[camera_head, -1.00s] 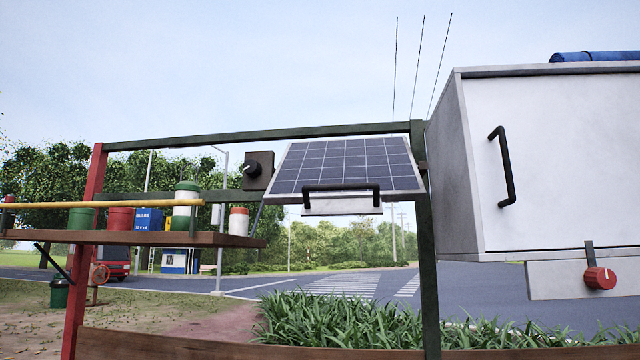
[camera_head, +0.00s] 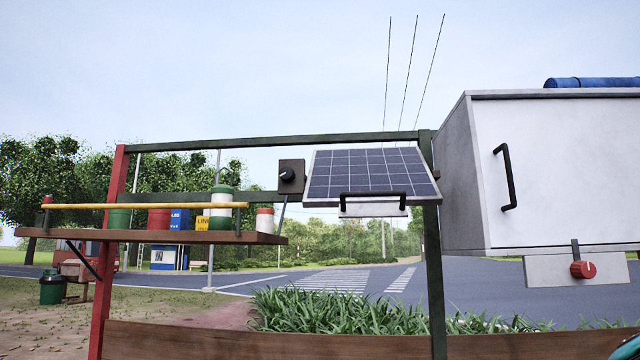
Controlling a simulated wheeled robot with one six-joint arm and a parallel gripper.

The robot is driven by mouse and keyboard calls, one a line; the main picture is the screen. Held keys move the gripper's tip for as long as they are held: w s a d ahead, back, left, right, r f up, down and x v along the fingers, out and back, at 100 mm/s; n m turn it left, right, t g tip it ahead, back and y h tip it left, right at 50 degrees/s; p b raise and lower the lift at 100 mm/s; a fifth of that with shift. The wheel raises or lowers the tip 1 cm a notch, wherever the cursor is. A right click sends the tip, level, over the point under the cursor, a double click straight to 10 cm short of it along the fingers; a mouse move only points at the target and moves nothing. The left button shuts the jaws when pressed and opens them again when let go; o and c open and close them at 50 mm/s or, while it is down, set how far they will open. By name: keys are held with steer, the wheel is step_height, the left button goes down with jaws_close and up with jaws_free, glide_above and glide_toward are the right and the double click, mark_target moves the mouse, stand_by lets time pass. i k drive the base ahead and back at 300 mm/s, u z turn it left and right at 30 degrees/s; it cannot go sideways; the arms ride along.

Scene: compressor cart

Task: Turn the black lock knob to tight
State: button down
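The black lock knob (camera_head: 287,174) sits on a dark square plate (camera_head: 299,178) just left of the tilted solar panel (camera_head: 370,172). A light pointer mark shows on the knob's face; its exact setting is too small to tell. A black handle (camera_head: 373,194) runs along the panel's lower edge, in front of a pale plate. My gripper is not in view.
A shelf (camera_head: 150,235) with several cans and boxes and a yellow rail (camera_head: 140,206) lies left of the knob. A white cabinet (camera_head: 570,170) with a black handle (camera_head: 505,177) stands at right, a red knob (camera_head: 583,269) below it. A dark green post (camera_head: 434,285) stands between.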

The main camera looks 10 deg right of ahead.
mark_target(287, 174)
steer(key=z, duration=0.05)
steer(key=k, duration=0.5)
steer(key=u, duration=0.7)
steer(key=i, duration=1.25)
